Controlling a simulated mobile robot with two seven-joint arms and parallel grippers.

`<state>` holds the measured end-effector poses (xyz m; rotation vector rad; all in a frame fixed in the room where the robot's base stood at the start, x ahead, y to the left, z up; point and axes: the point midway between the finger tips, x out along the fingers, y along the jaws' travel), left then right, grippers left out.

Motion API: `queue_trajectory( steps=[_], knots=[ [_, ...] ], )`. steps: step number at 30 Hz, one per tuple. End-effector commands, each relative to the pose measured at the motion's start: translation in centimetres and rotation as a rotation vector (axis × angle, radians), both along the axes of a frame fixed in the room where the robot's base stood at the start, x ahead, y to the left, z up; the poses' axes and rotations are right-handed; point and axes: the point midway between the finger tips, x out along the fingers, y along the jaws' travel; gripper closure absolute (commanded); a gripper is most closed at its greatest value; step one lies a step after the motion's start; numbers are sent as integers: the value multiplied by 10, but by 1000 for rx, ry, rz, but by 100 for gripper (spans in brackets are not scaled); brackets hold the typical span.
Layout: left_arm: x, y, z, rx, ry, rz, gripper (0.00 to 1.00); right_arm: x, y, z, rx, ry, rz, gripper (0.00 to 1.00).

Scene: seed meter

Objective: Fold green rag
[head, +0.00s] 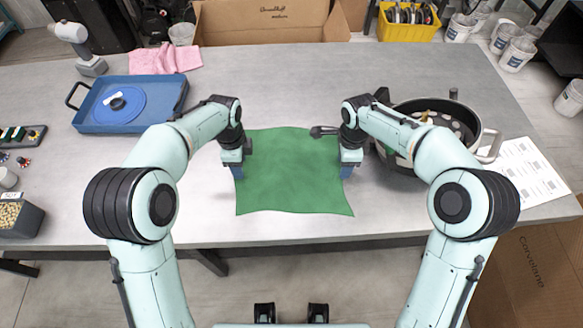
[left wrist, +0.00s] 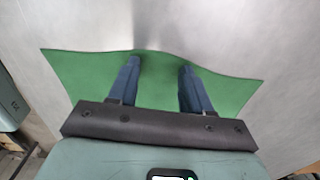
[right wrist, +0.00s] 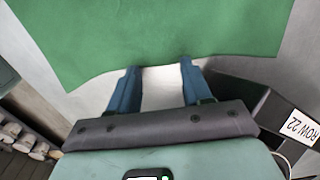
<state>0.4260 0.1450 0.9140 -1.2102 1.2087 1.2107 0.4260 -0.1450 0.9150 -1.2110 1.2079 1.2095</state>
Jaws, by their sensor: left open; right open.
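The green rag (head: 292,175) lies spread out, slightly wavy, on the grey table in front of me. My left gripper (head: 238,174) is open and empty at the rag's left edge. In the left wrist view its two blue fingers (left wrist: 159,66) are apart over the rag (left wrist: 158,92), tips near its edge. My right gripper (head: 347,173) is open and empty at the rag's right edge. In the right wrist view its fingers (right wrist: 159,66) reach the edge of the rag (right wrist: 160,30), with bare table between them. Fingertip height above the table is hard to tell.
A large black round container (head: 468,118) stands close behind my right arm. A printed sheet (head: 527,172) lies right of it. A blue tray (head: 170,92) and a pink cloth (head: 165,58) are at the back left. The table behind the rag is mostly clear.

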Motion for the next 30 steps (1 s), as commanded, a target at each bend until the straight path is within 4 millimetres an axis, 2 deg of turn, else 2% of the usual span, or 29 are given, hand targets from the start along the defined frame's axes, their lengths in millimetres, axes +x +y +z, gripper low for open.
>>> queue_trajectory(
  steps=[12,21,30],
  knots=[
    [-2,0,-6,0,3,0,51,-2,0,-6,0,3,-1,51],
    [-1,0,-5,1,3,0,100,-1,0,-5,0,3,-1,100],
    [-2,0,-6,1,5,0,100,-1,0,-5,0,3,-1,100]
  ],
)
